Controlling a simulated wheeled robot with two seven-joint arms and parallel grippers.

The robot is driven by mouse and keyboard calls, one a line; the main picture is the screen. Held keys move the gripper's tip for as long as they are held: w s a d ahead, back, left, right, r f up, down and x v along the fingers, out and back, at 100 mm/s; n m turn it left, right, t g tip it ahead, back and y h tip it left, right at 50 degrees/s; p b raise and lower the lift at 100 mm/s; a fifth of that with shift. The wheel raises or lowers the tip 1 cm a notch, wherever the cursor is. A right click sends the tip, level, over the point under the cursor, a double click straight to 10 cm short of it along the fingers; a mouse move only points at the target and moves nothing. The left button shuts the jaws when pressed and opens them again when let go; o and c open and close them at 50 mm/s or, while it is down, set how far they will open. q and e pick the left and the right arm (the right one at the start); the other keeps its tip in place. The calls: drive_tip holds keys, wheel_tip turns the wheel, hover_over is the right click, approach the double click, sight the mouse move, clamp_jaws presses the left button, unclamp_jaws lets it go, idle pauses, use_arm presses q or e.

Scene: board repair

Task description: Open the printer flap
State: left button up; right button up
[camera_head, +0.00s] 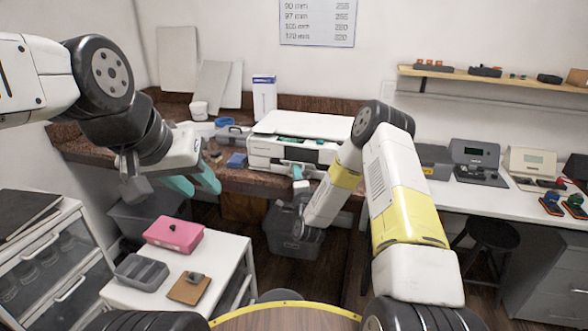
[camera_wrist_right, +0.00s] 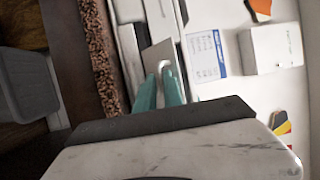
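The white and grey printer (camera_head: 314,126) stands on the brown bench at the back middle. Its front faces me, with a dark slot and teal parts. My right gripper (camera_head: 299,172) is at the printer's lower front; the arm partly covers that spot. In the right wrist view its two teal fingers (camera_wrist_right: 160,88) are close together with a narrow gap, and a grey panel with a white edge (camera_wrist_right: 160,56) lies at their tips. Whether they grip it, I cannot tell. My left gripper (camera_head: 195,182) is open and empty, left of the printer, in front of the bench.
A white cart (camera_head: 222,262) holding a pink box (camera_head: 174,234) stands in front. Grey bins are on the floor below the bench. Instruments (camera_head: 474,161) stand on the right counter.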

drive_tip(key=shift+o, duration=1.3)
drive_tip(key=shift+w+d, duration=0.15)
drive_tip(key=shift+d, duration=0.15)
drive_tip(key=s+f, duration=0.1)
drive_tip(key=s, duration=0.6)
drive_tip(key=shift+s+d, duration=0.3)
drive_tip(key=shift+s, duration=0.1)
